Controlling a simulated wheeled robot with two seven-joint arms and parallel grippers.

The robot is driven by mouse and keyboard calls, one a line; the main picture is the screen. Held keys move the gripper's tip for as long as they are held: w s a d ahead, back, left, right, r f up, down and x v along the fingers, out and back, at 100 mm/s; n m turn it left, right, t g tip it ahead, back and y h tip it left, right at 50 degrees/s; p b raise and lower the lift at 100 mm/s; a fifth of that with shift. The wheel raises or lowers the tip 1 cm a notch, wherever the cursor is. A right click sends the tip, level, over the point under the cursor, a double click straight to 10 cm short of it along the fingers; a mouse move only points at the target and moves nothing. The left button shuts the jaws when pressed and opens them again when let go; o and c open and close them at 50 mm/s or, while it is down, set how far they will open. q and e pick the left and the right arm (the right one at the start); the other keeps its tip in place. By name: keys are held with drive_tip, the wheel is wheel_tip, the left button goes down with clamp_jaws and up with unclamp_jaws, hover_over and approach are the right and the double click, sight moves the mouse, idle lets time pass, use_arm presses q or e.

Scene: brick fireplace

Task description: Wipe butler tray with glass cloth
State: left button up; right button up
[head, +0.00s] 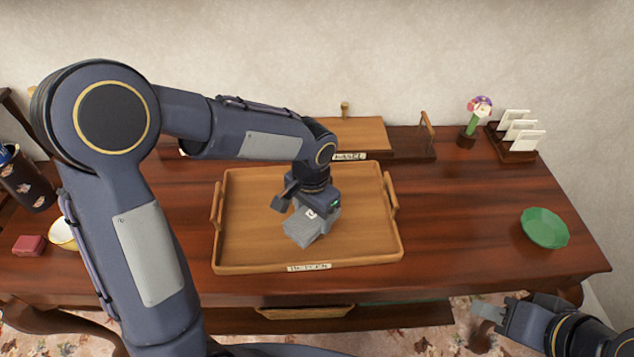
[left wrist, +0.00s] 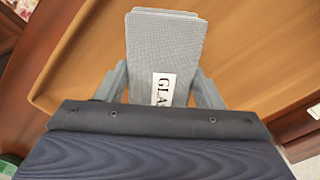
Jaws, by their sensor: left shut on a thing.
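The butler tray (head: 240,245) is a light wooden tray with a raised rim, side handles and a label on its front edge. It sits on the dark wooden table. My left gripper (head: 309,216) points down over the middle of the tray, shut on the grey folded glass cloth (head: 300,231). In the left wrist view, the cloth (left wrist: 165,45) sits between both fingers, and its white label reads "GLA". I cannot tell whether the cloth touches the tray floor. My right gripper (head: 487,314) is low at the right, off the table's front edge, with no object visible in it.
A wooden piece with a label and handle (head: 400,142) stands behind the tray. A flower pot (head: 467,138), a card rack (head: 512,150) and a green dish (head: 545,228) are at the right. A red box (head: 28,245) is at the left. The table between tray and dish is clear.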

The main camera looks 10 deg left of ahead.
use_arm(q)
drive_tip(key=shift+s+a+r+p, duration=0.15)
drive_tip(key=shift+r+p, duration=0.2)
drive_tip(key=shift+r, duration=0.3)
drive_tip(key=shift+r+p, duration=0.6)
drive_tip(key=shift+r, duration=0.15)
drive_tip(key=shift+r+p, duration=1.3)
drive_tip(key=shift+r, duration=0.3)
